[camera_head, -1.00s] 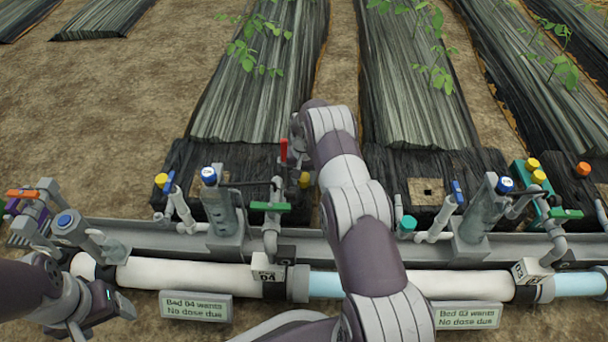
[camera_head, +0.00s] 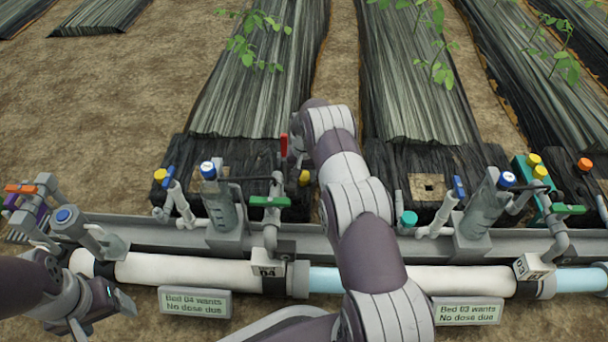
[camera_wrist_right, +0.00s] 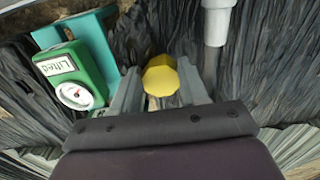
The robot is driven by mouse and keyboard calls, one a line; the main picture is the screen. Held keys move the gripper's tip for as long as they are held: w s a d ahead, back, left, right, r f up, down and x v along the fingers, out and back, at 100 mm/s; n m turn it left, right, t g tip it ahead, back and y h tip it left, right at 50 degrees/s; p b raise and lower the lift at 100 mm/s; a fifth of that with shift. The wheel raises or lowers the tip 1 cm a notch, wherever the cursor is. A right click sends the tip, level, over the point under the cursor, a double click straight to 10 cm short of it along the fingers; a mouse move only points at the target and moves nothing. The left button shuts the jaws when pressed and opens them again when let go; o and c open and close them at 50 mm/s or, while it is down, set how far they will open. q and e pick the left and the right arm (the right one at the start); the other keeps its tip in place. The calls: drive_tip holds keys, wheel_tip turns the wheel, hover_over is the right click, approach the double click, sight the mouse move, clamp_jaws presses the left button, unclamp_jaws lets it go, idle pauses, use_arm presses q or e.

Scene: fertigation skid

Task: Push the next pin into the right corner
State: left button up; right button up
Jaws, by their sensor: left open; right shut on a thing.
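My right gripper's fingers show in the right wrist view (camera_wrist_right: 160,98), shut on a yellow-headed pin (camera_wrist_right: 161,76). Its shaft is mostly hidden. In the head view my right arm covers most of the hand, and a yellow head (camera_head: 305,177) shows just beside the arm, at the right side of the black film end (camera_head: 262,160). I cannot tell how deep this pin sits. Another yellow-headed pin (camera_head: 160,174) stands at the left corner of that film. My left gripper (camera_head: 122,300) is open and empty at the lower left, in front of the white pipe.
A green meter (camera_wrist_right: 75,78) with a dial stands left of my right fingers; a grey post (camera_wrist_right: 217,25) stands right. A red handle (camera_head: 283,146), green-handled valve (camera_head: 269,201) and grey cylinder (camera_head: 220,205) crowd the film. More yellow heads (camera_head: 536,165) sit by a teal holder at right.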

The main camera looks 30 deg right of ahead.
drive_tip(key=shift+f, duration=0.15)
drive_tip(key=shift+f+b, duration=0.35)
drive_tip(key=shift+f, duration=0.05)
drive_tip(key=o, duration=1.1)
wheel_tip(320, 180, up, 8)
drive_tip(key=p, duration=0.6)
